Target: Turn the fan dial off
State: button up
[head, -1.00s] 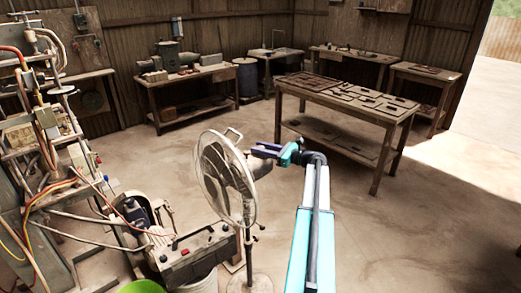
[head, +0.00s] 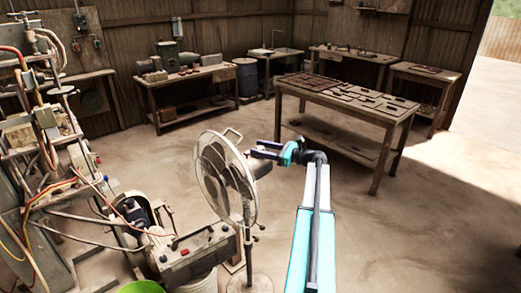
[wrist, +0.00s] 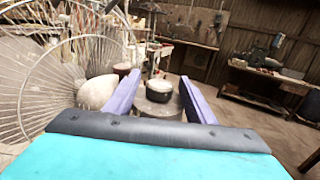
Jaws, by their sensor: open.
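A standing fan (head: 222,180) with a wire cage is right of the machinery in the head view. Its pale motor housing (head: 259,164) is behind the cage. My gripper (head: 262,150) is open and empty, just above and beside the housing. In the wrist view, the fan cage (wrist: 50,85) fills the left and a pale rounded housing (wrist: 97,92) is beside the left finger. Between my fingers (wrist: 158,92) shows a grey round form with a dark-banded, pale-topped piece (wrist: 159,86). I cannot tell whether that is the dial, or how far away it is.
A control box (head: 198,252) with a handle and a green tub (head: 140,287) are left of the fan's base. A worktable (head: 340,97) with tiles stands behind and right of my arm. The floor on the right is clear.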

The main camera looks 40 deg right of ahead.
jog(key=shift+s, duration=0.15)
jog(key=b+v, duration=0.3)
jog(key=v, duration=1)
jog(key=shift+s+b, duration=0.25)
jog(key=shift+b, duration=0.15)
jog(key=shift+d, duration=0.1)
